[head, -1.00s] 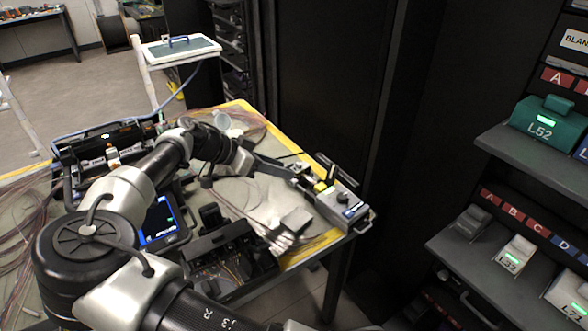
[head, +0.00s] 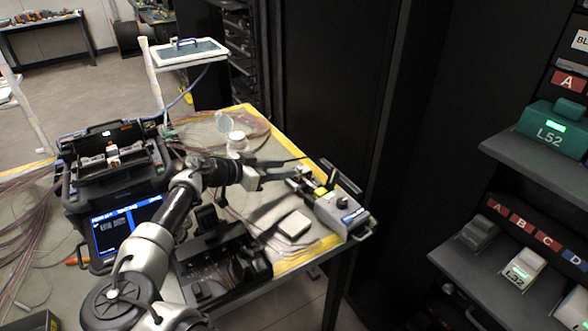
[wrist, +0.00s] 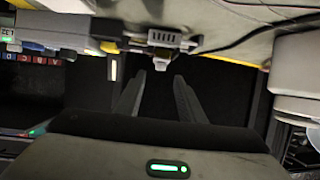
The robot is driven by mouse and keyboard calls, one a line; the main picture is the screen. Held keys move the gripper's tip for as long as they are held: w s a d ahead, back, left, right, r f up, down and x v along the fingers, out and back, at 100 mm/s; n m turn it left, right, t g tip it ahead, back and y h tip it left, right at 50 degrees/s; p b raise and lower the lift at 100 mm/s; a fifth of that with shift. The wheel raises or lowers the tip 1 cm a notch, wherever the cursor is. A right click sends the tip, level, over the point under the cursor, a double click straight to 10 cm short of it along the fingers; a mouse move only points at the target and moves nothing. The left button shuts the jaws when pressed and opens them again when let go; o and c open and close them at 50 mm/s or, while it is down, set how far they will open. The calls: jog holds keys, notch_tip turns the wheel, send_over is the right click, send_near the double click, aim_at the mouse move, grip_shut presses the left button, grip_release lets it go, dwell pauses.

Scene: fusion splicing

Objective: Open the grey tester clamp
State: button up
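The grey tester (head: 345,210) sits at the right corner of the table, with a dark knob, a yellow part and a raised black lever on it. My gripper (head: 290,168) is at the left end of the tester, its fingers pointing toward it. In the wrist view, the tester (wrist: 50,22) is at upper left. A light grey slotted piece (wrist: 172,39), which looks like the clamp, is ahead of my fingers (wrist: 159,80). The fingers are apart with nothing between them, and a gap shows between them and that piece. I cannot tell whether the clamp is shut.
A splicer (head: 115,195) with a lit screen stands at the left of the table. A black open tray (head: 220,265) and a small grey box (head: 294,224) lie in front of the tester. A white round container (head: 236,142) stands behind my gripper. Shelves (head: 510,170) are at right.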

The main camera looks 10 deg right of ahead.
aim_at(300, 167)
jog(key=shift+x, duration=2.8)
jog(key=shift+r, duration=0.1)
jog(key=c, duration=0.9)
